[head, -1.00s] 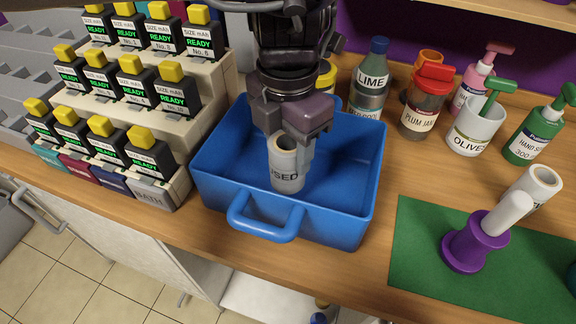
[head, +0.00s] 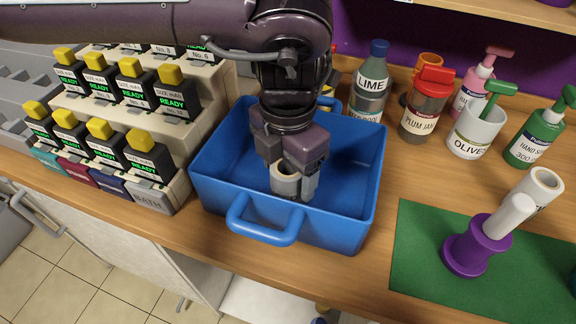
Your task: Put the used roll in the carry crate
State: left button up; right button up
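The used roll (head: 284,181) is a pale cylinder with a hollow core, inside the blue carry crate (head: 345,226). My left gripper (head: 292,178) reaches down into the crate from above, with its fingers at the roll. The fingers and wrist hide part of the roll and its label. The roll looks low in the crate, but I cannot tell whether it touches the floor, nor whether the fingers still press on it. My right gripper is not in view.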

pick_arm(q)
jog(key=shift+r, duration=0.3)
notch_tip(320, 180, up, 12)
jog(key=p, duration=0.2)
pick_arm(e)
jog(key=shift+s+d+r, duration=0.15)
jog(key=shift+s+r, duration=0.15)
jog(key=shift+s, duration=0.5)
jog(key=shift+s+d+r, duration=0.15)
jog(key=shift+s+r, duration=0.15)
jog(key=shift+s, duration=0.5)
pick_arm(q)
jog(key=shift+p, duration=0.3)
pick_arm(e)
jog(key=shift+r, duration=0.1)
